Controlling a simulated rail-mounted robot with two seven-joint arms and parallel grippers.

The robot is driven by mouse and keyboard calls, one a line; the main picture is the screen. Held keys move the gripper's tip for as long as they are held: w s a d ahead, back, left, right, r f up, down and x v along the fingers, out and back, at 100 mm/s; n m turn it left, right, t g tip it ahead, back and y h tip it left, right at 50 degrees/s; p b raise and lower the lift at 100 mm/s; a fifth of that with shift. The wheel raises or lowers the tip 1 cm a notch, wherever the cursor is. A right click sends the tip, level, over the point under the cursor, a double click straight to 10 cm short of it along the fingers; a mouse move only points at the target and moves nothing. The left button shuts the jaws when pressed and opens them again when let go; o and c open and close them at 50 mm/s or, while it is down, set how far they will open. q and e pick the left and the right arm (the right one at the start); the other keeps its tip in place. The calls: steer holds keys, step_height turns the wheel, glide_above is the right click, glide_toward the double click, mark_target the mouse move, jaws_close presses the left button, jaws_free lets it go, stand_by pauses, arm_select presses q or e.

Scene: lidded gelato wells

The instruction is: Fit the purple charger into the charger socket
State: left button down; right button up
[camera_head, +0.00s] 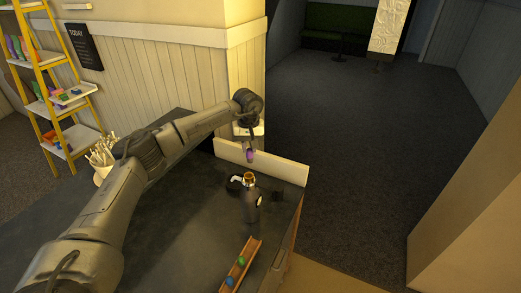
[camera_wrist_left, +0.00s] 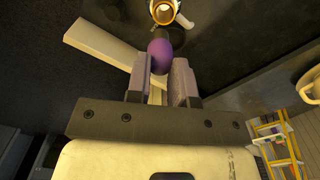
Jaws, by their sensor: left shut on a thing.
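The purple charger (camera_head: 250,156) is a small rounded purple piece. My left gripper (camera_head: 249,146) is shut on it and holds it in the air above the counter. In the left wrist view the purple charger (camera_wrist_left: 159,55) sticks out between the two fingers of my left gripper (camera_wrist_left: 161,75). The charger socket (camera_head: 249,177) is a brass ring on top of a dark upright bottle (camera_head: 250,205). The socket (camera_wrist_left: 165,13) also shows at the top edge of the left wrist view, apart from the charger. My right gripper is not in view.
A wooden rail (camera_head: 256,245) with a green and a blue charger lies on the dark counter (camera_head: 180,235) near its right edge. A pale low board (camera_head: 280,167) stands along the far edge. A cup of sticks (camera_head: 103,172) is behind my left arm. A yellow shelf (camera_head: 45,75) stands farther left.

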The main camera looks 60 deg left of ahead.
mark_target(249, 162)
arm_select(q)
steer(key=shift+s+a, duration=0.15)
steer(key=shift+s, duration=0.15)
steer(key=shift+r+p, duration=0.1)
steer(key=shift+p, duration=0.4)
steer(key=shift+f+b, duration=1.45)
steer(key=shift+f, duration=1.45)
steer(key=shift+p, duration=0.3)
